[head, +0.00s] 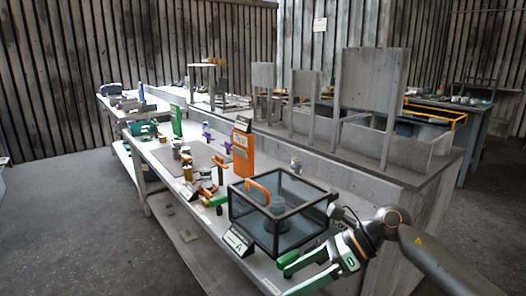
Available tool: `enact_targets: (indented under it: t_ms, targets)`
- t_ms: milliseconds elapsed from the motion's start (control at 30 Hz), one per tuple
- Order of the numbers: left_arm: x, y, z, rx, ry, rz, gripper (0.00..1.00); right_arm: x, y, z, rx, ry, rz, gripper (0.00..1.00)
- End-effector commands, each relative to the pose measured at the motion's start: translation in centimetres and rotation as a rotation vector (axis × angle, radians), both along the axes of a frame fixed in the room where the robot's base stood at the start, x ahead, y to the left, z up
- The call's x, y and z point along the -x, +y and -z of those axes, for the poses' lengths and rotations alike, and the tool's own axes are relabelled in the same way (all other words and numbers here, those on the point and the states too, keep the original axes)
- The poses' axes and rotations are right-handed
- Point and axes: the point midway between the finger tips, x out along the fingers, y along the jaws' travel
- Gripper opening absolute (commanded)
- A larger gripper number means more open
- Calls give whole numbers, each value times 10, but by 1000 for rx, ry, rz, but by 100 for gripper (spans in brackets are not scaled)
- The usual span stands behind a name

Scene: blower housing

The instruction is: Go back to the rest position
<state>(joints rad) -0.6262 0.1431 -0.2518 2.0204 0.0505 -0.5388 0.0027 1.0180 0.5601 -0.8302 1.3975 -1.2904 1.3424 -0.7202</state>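My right gripper (279,274) comes in from the right, low in the head view. Its two green fingers are spread apart with nothing seen between them. It is at the near end of the workbench (163,157), just in front of a clear box with a dark frame and an orange handle (258,190). I cannot tell whether the gripper touches the box. A round grey part shows dimly inside the clear box (305,196). My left gripper is not in view.
An orange panel (243,154), a green stand (177,121) and several small parts stand along the bench. A dark label stand (237,241) is in front of the box. Grey upright panels (368,82) line the back. Open floor (80,215) lies to the left.

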Motion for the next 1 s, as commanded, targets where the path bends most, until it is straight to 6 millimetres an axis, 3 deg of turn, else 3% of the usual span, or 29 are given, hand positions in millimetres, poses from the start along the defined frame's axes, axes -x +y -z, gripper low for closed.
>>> enact_targets:
  t_ms: [100, 233, 367, 533, 667, 767, 967, 1000]
  targets:
    - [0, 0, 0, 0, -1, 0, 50, 21, 45, 3, -261, 169, 82, 95]
    - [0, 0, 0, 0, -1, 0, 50, 33, 73, -5, -550, 404, 225, 95]
    - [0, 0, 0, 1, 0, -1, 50, 32, 77, -8, -816, 679, 404, 95]
    - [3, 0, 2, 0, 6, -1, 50, 22, 54, 14, -1118, 1079, 690, 95]
    - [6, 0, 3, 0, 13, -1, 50, 21, 23, 56, -1309, 1404, 944, 95]
    - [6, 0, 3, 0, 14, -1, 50, 31, -3, 102, -1432, 1658, 1158, 95]
    - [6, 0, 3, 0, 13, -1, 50, 88, -45, 202, -1593, 2121, 1602, 95]
    - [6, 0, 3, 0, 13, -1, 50, 103, -50, 218, 1549, -2116, -1618, 95]
